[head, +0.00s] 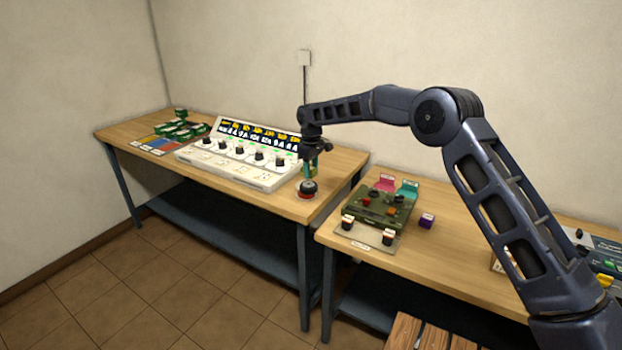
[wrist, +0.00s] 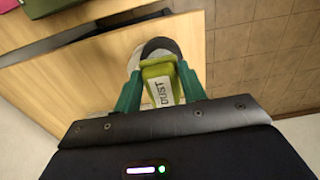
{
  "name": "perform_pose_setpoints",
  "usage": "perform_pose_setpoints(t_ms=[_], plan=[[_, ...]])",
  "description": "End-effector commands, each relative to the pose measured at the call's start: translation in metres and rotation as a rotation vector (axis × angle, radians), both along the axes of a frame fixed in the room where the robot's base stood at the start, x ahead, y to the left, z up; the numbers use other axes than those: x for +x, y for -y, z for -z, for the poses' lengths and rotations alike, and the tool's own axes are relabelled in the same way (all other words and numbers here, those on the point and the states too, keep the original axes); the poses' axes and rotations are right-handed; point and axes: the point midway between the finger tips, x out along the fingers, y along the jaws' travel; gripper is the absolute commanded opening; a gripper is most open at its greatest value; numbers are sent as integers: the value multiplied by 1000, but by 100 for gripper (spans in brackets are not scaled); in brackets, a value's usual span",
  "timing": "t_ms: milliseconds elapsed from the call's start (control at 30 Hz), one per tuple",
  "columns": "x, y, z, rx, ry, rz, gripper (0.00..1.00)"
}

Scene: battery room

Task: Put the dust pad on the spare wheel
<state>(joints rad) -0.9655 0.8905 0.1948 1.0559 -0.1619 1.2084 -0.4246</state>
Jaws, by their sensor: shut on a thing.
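The dust pad (wrist: 162,90) is a yellow-green block with a white label reading DUST. My gripper (wrist: 158,80) is shut on it, with a green finger on each side. In the head view my gripper (head: 311,168) points down at the right end of the far table. A dark round thing on a pale, red-edged base, seemingly the spare wheel (head: 308,188), stands just below it. The wheel also shows in the wrist view (wrist: 160,45), partly hidden behind the pad. I cannot tell whether pad and wheel touch.
A white panel with several black knobs (head: 240,160) lies left of my gripper. A green tray (head: 375,208) with small blocks around it is on the nearer table (head: 450,245). A gap separates the tables. A wooden slatted thing (head: 435,335) stands below.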

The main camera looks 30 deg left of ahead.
Motion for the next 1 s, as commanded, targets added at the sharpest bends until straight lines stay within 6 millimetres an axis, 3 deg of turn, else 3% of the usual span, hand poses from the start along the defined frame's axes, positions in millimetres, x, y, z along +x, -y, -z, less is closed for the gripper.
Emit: perform_pose_setpoints(t_ms=[233, 633, 667, 767, 1000], plan=[[0, 0, 36, -1, -1, 0, 19], [0, 0, 41, 0, -1, 0, 19], [0, 0, 41, 0, -1, 0, 43], [0, 0, 41, 0, 0, 0, 62], [0, 0, 41, 0, 0, 0, 63]])
